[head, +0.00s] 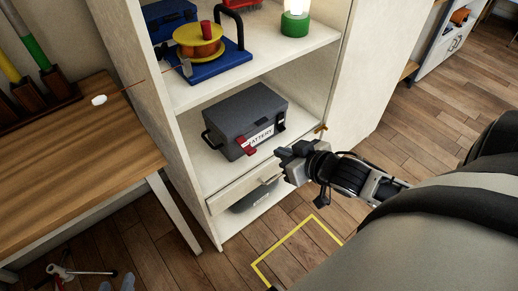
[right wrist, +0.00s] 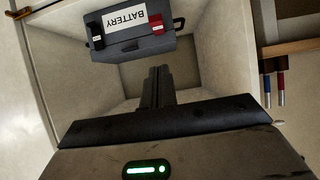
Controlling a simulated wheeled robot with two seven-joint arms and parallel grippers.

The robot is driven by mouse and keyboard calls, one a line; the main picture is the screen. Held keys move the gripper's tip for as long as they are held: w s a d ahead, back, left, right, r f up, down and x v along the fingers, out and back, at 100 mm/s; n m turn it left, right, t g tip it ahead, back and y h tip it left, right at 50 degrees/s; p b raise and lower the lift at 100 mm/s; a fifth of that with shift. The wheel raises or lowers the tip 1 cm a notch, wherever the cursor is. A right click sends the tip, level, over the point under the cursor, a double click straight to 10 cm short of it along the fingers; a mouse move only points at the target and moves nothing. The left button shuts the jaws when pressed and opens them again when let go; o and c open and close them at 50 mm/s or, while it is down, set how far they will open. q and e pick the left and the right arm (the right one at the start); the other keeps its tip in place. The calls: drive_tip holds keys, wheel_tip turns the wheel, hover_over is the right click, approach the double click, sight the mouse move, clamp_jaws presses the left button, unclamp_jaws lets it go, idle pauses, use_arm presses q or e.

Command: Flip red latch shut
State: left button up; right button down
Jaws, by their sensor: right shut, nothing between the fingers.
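The dark grey battery box (head: 248,115) sits on the middle shelf of the pale cubby, with a white BATTERY label on its front. The red latch (head: 246,146) is at the left end of the label and seems to stick out from the front face. In the right wrist view the picture is turned over and the red latch (right wrist: 157,24) shows to the right of the label. My right gripper (head: 283,153) is in front of the shelf, right of the latch and apart from it. Its fingers (right wrist: 157,85) are together and empty. My left gripper is not in view.
A drawer (head: 240,195) lies below the battery shelf. The shelf above holds a blue-based spool stand (head: 208,66) and a green-based lamp (head: 295,24). A wooden table (head: 75,155) stands at left. A yellow floor outline (head: 290,245) lies in front of the cubby.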

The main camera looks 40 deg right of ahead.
use_arm(q)
drive_tip(key=shift+s, duration=0.25)
use_arm(e)
drive_tip(key=shift+d+r, duration=0.1)
drive_tip(key=b, duration=0.2)
approach(246, 145)
drive_tip(key=w+r, duration=0.2)
use_arm(q)
drive_tip(key=shift+w+f+b, duration=0.2)
drive_tip(key=shift+f+b, duration=0.35)
use_arm(e)
drive_tip(key=shift+w+f, duration=0.2)
drive_tip(key=shift+f, duration=1.85)
